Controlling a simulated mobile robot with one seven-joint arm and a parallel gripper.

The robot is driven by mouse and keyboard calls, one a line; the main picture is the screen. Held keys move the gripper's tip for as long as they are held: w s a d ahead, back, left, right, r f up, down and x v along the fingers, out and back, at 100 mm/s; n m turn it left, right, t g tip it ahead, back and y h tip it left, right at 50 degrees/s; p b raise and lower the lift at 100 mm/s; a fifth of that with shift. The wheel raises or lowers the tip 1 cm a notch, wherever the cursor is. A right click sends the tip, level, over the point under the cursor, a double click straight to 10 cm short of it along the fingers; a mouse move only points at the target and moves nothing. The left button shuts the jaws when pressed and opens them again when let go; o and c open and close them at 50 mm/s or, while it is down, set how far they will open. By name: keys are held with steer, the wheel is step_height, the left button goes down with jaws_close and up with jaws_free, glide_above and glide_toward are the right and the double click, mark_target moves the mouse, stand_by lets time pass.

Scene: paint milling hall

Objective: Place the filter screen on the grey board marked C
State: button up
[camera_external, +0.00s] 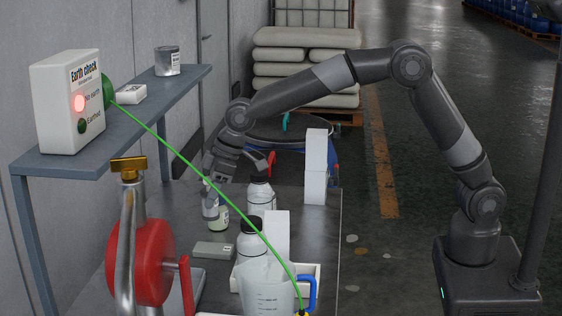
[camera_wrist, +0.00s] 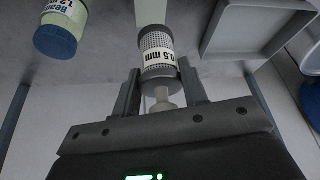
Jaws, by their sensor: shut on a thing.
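The filter screen, a small mesh cylinder labelled 0.5 mm (camera_wrist: 157,50), is between the fingers of my gripper (camera_wrist: 162,92) in the wrist view. I cannot make out a letter C in either view.
A bead jar (camera_wrist: 60,28) stands close to the screen. White bottles (camera_external: 261,198), white blocks (camera_external: 315,165) and a clear jug (camera_external: 267,287) crowd the bench. A green cable (camera_external: 200,175) crosses the external view. A grey shelf (camera_external: 60,163) runs along the left; a red reel (camera_external: 140,262) stands in front.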

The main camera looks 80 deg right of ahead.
step_height(320, 180, down, 9)
steer(key=shift+r, duration=0.2)
stand_by(0.3)
steer(key=shift+f, duration=0.15)
steer(key=o, duration=1.1)
